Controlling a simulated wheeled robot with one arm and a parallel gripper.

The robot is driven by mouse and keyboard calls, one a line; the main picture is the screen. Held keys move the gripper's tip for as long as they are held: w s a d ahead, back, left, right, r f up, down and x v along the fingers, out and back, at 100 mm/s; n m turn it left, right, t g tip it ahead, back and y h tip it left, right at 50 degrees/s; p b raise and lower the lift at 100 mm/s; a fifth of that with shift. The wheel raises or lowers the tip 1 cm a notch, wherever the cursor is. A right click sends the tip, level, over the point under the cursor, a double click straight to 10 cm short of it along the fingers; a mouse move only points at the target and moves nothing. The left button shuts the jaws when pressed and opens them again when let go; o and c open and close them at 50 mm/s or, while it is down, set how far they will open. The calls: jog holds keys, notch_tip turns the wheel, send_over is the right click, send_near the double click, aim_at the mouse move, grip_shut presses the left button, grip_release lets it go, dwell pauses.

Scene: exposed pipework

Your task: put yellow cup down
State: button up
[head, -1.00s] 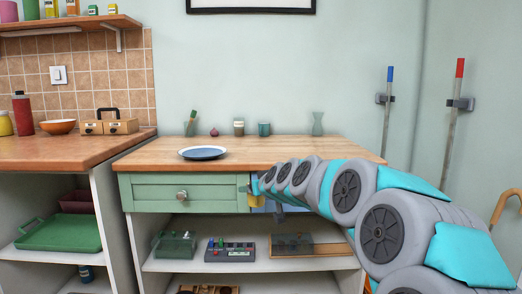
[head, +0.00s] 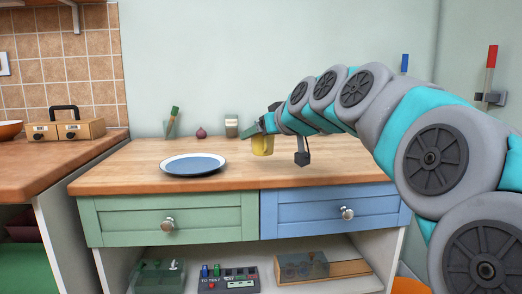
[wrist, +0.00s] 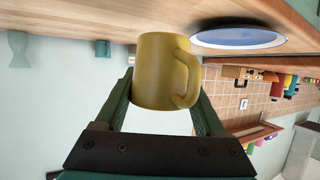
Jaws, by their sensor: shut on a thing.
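The yellow cup (head: 263,146) is at the countertop (head: 135,170), right of the blue plate (head: 193,165). I cannot tell whether its base touches the wood. My gripper (head: 262,132) is shut on the cup. In the wrist view, which is upside down, the fingers of my gripper (wrist: 160,85) clasp the sides of the cup (wrist: 158,65), with its handle towards the picture's right. The plate (wrist: 238,38) also shows there, apart from the cup.
A jar (head: 232,126), a red onion (head: 200,133) and a glass with a green item (head: 171,126) stand along the back. Green (head: 195,217) and blue (head: 300,212) drawer fronts are below. The front middle of the countertop is clear.

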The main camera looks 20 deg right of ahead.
jog(key=w+d, duration=0.2)
jog(key=w, duration=0.2)
jog(key=w+d+f+p, duration=0.1)
jog(key=w+d, duration=0.2)
jog(key=w, duration=0.2)
jog(key=w+d, duration=0.3)
jog(key=w, duration=0.1)
jog(key=shift+w+f, duration=0.15)
jog(key=shift+f, duration=0.05)
jog(key=shift+f+p, duration=0.35)
jog(key=shift+f, duration=1.45)
jog(key=shift+f+b, duration=0.25)
jog(key=shift+b, duration=0.05)
jog(key=o, duration=1.4)
jog(key=shift+r, duration=0.1)
jog(key=shift+o, duration=0.2)
jog(key=shift+r+p, duration=0.2)
jog(key=shift+p, duration=0.15)
jog(key=b+v, duration=0.1)
jog(key=v, duration=1.1)
